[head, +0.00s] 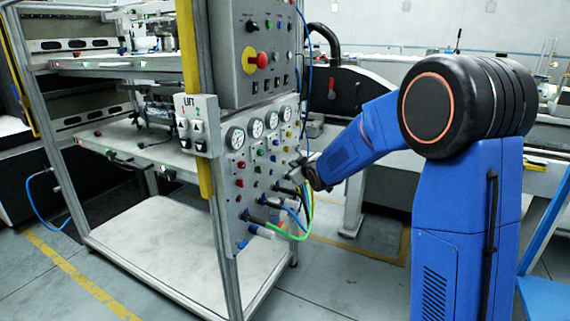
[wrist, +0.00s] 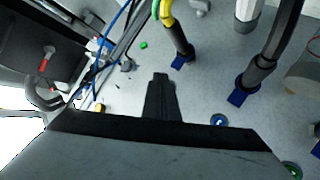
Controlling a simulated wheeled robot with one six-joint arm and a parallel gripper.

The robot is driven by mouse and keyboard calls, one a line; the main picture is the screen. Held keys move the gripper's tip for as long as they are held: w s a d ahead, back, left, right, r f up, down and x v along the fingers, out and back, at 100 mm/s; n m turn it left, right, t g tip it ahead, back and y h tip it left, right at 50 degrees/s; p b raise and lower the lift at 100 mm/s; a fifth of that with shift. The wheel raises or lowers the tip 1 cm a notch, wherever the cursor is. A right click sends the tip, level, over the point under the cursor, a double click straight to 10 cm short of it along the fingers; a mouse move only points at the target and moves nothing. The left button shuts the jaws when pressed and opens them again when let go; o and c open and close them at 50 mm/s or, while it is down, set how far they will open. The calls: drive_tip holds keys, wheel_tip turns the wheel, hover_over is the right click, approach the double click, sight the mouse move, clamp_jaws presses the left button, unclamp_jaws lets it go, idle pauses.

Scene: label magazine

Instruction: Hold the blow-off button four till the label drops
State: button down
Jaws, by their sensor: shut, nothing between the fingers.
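The grey pneumatic panel (head: 232,203) carries rows of small coloured buttons, in red, yellow, green and blue, below a row of round gauges (head: 257,128). My gripper (head: 298,168) is at the panel's right side, with its fingers towards the panel face. In the wrist view my gripper (wrist: 160,82) is shut and empty, a single dark finger shape over the grey panel. A blue round button (wrist: 218,120) lies right of the fingertips, and a small green one (wrist: 143,45) lies above them. I cannot read which button is number four, nor tell whether the fingertips touch anything. No label can be made out.
Hoses in plug fittings (wrist: 183,58) stand out from the panel close to the fingers; a thick black one (wrist: 258,72) is to the right. A yellow post (head: 190,75) and a LIFT control box (head: 198,125) stand left of the panel. A control box (head: 235,85) is above.

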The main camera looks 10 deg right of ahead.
drive_tip(key=shift+a, duration=0.15)
idle(0.5)
drive_tip(key=shift+w+a, duration=0.2)
drive_tip(key=shift+w+a, duration=0.25)
drive_tip(key=shift+a, duration=0.1)
idle(0.9)
drive_tip(key=shift+d, duration=0.1)
idle(1.5)
drive_tip(key=shift+s+d, duration=0.45)
drive_tip(key=shift+d, duration=0.1)
drive_tip(key=shift+s+d, duration=0.75)
drive_tip(key=shift+d, duration=0.3)
drive_tip(key=shift+s+d, duration=0.75)
drive_tip(key=shift+d, duration=0.25)
